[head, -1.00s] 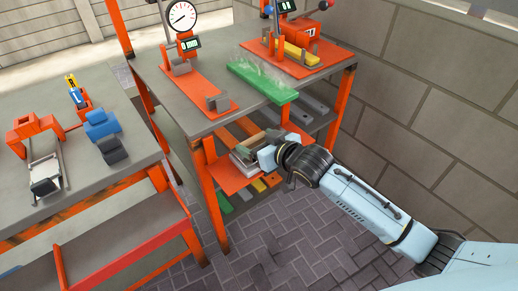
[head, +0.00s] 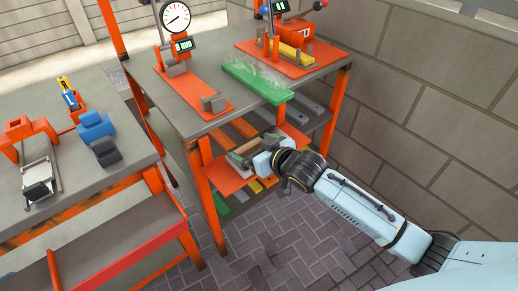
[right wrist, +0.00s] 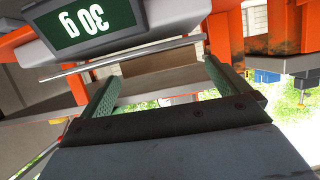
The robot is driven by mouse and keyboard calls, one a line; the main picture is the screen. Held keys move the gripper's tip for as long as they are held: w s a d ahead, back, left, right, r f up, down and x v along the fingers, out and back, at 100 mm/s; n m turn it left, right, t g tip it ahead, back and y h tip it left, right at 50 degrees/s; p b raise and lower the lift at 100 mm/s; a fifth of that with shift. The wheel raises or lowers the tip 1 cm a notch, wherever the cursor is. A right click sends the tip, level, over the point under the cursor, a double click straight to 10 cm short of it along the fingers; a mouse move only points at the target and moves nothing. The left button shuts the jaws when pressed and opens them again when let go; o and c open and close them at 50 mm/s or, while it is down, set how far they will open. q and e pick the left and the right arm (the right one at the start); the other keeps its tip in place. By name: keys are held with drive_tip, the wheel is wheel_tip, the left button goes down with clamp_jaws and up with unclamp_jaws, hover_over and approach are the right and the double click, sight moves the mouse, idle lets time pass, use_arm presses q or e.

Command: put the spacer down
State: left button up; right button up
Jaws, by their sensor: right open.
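The spacer looks to be the tan block (right wrist: 160,64) in the right wrist view. It lies between the two green finger pads of my right gripper (right wrist: 162,78), which is open. Whether a pad touches it I cannot tell. In the head view my right gripper (head: 258,158) reaches in at the grey scale (head: 234,164) on the orange lower shelf (head: 225,180). The block is mostly hidden there. My left gripper is not in view.
Above the shelf is a grey bench top (head: 200,118) with a dial gauge (head: 176,17) and a green board (head: 258,82) overhanging its front edge. Orange legs (head: 207,195) flank the shelf. Another bench (head: 100,182) stands at the left. The paved floor in front is clear.

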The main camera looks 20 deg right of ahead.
drive_tip(key=shift+s+r, duration=0.15)
drive_tip(key=shift+s, duration=0.1)
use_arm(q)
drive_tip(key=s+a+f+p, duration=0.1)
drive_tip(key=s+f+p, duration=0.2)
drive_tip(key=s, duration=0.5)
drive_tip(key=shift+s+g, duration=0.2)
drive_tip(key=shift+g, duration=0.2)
use_arm(e)
drive_tip(key=v, duration=1.1)
drive_tip(key=shift+s+d, duration=0.2)
drive_tip(key=shift+d, duration=0.05)
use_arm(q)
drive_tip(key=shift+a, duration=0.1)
use_arm(e)
drive_tip(key=shift+r, duration=0.1)
